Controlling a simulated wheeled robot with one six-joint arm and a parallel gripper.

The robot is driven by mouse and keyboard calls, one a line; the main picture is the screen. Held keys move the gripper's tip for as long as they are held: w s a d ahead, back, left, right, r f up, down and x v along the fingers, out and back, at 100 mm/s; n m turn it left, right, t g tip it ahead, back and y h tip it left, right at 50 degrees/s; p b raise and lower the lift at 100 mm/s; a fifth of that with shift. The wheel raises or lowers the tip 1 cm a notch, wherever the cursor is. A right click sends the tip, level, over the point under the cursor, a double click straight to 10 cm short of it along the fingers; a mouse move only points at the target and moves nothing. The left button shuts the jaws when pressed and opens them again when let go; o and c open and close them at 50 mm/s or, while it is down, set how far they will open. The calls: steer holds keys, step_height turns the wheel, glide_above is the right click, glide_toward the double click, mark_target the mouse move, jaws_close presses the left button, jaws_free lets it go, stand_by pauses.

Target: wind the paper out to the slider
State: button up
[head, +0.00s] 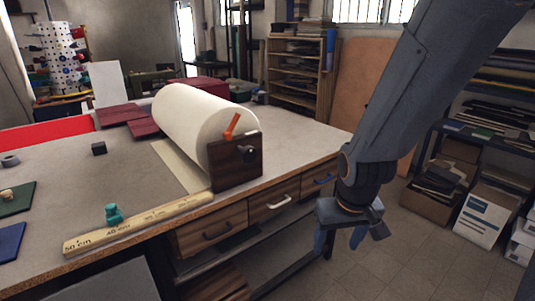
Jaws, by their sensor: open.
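A large cream paper roll (195,118) lies in a holder on the workbench, with a dark wooden end plate (236,163) facing me. An orange crank handle (232,126) points up at the roll's near end, by a dark knob (247,154). A strip of paper (180,166) lies flat on the bench beside the roll. A wooden ruler (140,223) runs along the bench's front edge, with a teal slider (113,214) near its 40 cm mark. My gripper (339,242) is open and empty, pointing down right of the bench front, apart from the roll and crank.
A small black block (99,149), a green cover (16,198) and a blue cover (10,241) lie on the bench's left. Cardboard boxes (432,194) stand at right. The floor (395,245) between is clear.

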steer(key=w+a+n+t, duration=0.1)
steer(key=w+t, duration=0.2)
steer(key=w, duration=0.6)
steer(key=n+t+y, duration=0.5)
steer(key=t+y, duration=0.4)
steer(key=y, duration=0.1)
glide_toward(251, 156)
steer(key=x, duration=0.4)
steer(key=shift+p+x, duration=0.5)
steer(key=shift+x, duration=3)
steer(key=c, duration=1.5)
